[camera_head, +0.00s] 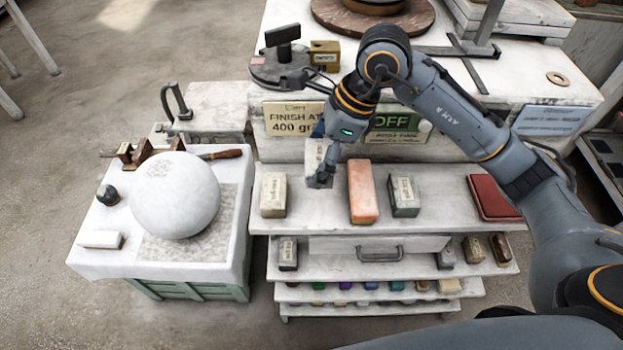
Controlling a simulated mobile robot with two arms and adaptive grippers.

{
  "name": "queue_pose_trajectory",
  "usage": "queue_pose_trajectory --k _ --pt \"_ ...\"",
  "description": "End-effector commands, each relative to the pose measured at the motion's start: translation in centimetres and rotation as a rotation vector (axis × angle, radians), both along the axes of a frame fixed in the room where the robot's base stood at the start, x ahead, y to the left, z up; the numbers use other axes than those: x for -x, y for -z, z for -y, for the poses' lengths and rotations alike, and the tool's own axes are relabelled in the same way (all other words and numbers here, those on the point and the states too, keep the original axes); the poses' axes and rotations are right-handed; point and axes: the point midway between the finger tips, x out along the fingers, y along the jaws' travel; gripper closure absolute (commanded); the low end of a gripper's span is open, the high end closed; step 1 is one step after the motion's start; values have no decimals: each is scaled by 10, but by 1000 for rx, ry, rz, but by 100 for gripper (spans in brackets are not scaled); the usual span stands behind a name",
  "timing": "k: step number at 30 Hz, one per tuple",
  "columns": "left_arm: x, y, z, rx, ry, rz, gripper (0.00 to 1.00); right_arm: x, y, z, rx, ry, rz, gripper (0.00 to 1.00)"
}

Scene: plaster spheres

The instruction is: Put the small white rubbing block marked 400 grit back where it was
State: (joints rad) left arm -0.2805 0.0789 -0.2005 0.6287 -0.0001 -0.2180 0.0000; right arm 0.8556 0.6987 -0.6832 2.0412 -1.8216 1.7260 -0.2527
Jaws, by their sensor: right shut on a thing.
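My right gripper (321,178) reaches down over the upper shelf (450,190), between a beige block and a pinkish block. It is shut on a small pale block (314,152), which shows partly behind the fingers. Its marking is too small to read, and I cannot tell whether it touches the shelf. A sign (293,119) above the shelf reads "FINISH AT 400", its right end partly covered. The large white plaster sphere (176,195) rests on the left table. My left gripper is not in view.
On the shelf stand the beige block (273,195), the pinkish block (362,190), a grey-green labelled block (404,195) and a red flat case (492,198). A white block (101,239) lies on the left table. Lower shelves hold several small blocks.

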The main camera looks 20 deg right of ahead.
Motion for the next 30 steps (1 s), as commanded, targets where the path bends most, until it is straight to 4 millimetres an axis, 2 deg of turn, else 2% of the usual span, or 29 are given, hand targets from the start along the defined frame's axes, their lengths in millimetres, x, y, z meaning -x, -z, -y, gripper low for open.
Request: queue_pose_trajectory --k 6,12,17,21,25,30 --pt "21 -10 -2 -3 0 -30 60 2 39 0 0 0 -7 51" --pt "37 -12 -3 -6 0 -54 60 1 57 0 0 -1 -3 51" --pt "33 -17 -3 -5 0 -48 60 2 75 0 0 0 -7 51" --pt "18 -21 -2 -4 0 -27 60 1 92 0 -1 -1 -3 51" --pt "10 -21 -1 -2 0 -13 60 0 93 0 0 -2 1 51" --pt "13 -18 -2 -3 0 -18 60 1 95 0 0 -2 1 51"
